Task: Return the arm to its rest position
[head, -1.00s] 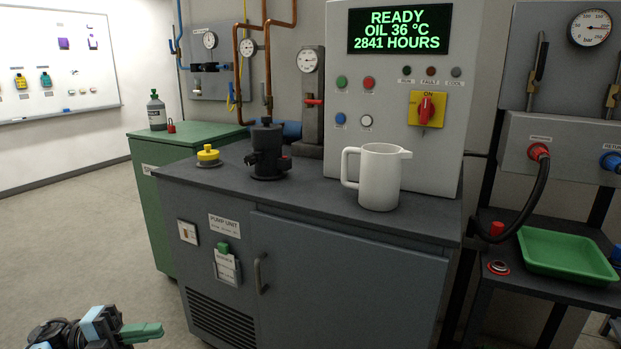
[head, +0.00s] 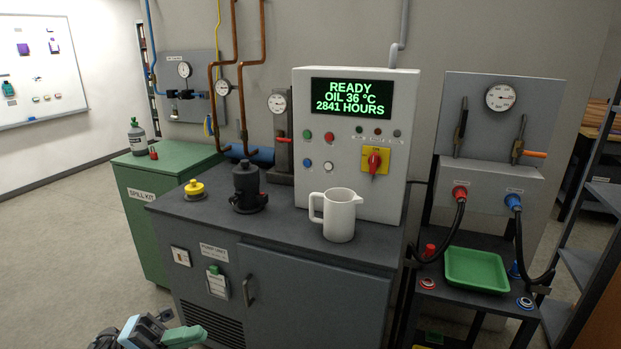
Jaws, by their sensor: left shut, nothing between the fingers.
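My left gripper (head: 184,337) shows at the bottom edge of the head view, low in front of the grey pump unit cabinet (head: 310,290). Its green fingers are shut with nothing between them. It is apart from the cabinet in the picture and holds no object. Most of my left arm is cut off by the bottom edge. My right gripper is not in view.
On the cabinet top stand a white jug (head: 340,215), a black filler neck (head: 247,188) and a yellow cap (head: 195,190). A green tray (head: 477,270) lies on a dark stand at right. A green spill kit cabinet (head: 150,190) stands at left. Open floor (head: 70,250) lies further left.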

